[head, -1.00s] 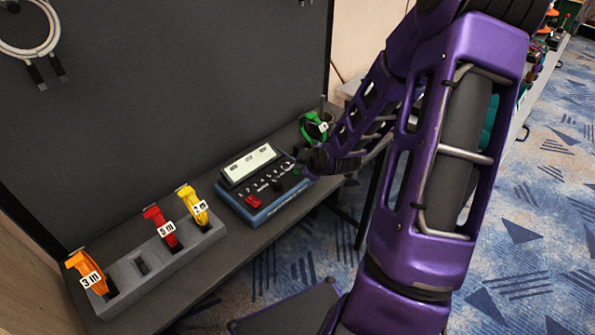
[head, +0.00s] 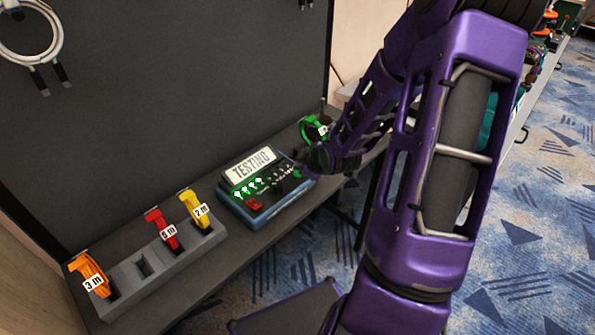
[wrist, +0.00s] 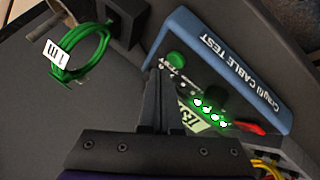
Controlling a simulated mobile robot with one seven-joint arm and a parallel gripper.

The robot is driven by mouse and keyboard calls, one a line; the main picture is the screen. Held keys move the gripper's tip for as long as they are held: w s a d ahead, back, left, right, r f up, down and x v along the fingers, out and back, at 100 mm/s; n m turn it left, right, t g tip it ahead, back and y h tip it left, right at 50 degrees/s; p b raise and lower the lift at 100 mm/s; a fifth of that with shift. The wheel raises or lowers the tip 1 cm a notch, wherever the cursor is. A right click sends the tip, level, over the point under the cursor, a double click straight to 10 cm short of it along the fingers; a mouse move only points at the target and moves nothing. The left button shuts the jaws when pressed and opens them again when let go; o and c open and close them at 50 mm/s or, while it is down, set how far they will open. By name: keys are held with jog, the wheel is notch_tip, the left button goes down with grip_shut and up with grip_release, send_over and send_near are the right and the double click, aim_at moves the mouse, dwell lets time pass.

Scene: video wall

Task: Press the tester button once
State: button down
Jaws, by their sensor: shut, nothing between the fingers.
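The blue cable tester (head: 264,212) sits on the dark bench, and its screen (head: 250,165) reads TESTING. Several green lights (head: 248,187) on its face are lit; they also show in the wrist view (wrist: 209,111). In the head view my gripper (head: 306,164) is over the tester's right end.
A green cable coil (wrist: 72,60) with a white tag lies close to my gripper. A grey rack (head: 145,264) with orange, red and yellow cable bundles stands left of the tester. A dark panel (head: 170,90) rises behind the bench. A red switch (head: 253,204) is on the tester.

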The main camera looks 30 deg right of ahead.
aim_at(300, 177)
jog(key=shift+r+p, duration=2.15)
jog(key=shift+r, duration=0.3)
jog(key=shift+w, duration=0.1)
